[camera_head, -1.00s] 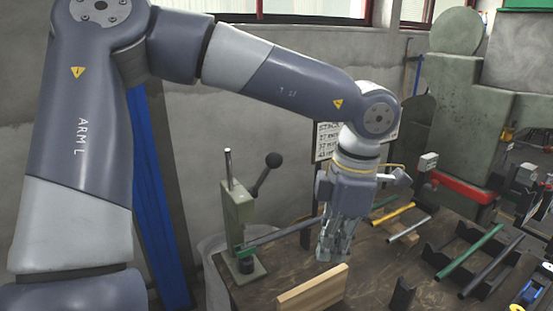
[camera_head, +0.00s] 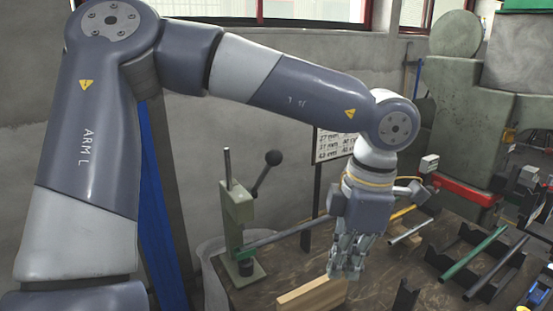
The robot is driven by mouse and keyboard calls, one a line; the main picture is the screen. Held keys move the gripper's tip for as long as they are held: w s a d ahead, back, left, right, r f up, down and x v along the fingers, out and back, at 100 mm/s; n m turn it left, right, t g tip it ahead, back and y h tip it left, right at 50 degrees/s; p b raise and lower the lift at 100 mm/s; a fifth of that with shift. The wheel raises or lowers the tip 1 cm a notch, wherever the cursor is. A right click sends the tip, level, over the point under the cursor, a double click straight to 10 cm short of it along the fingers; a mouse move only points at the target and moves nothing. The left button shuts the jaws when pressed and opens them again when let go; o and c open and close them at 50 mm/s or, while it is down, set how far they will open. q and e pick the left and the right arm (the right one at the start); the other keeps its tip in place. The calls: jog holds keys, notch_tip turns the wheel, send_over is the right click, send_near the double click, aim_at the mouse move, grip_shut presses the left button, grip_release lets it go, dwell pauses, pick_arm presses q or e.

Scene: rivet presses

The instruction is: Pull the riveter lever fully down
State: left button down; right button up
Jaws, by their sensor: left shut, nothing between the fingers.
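The riveter (camera_head: 237,208) is a pale green press standing upright at the left end of the workbench. Its lever (camera_head: 265,176) slants up to the right and ends in a dark ball knob (camera_head: 273,158). A long grey-green tube (camera_head: 285,234) runs from the riveter's lower part to the right, its far end behind my left gripper. My left gripper (camera_head: 343,275) points down, to the right of the riveter and well apart from the lever. Its fingers are shut and empty, just above or beside a wooden block (camera_head: 310,298). My right gripper is out of view.
A sign stands behind my gripper. A large green machine (camera_head: 470,120) is at the back right.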

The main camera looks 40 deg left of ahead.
pick_arm(q)
jog(key=shift+d+f, duration=0.1)
jog(key=shift+d, duration=0.05)
jog(key=shift+s, duration=0.1)
jog(key=shift+s+d+f+b, duration=0.15)
jog(key=shift+d+f+b, duration=0.35)
jog(key=shift+d+b, duration=0.15)
dwell(0.4)
jog(key=w+d+p, duration=0.1)
jog(key=w+p, duration=0.1)
jog(key=w, duration=0.3)
jog(key=shift+w+d+p, duration=0.3)
jog(key=shift+w+d, duration=0.05)
jog(key=shift+w, duration=0.05)
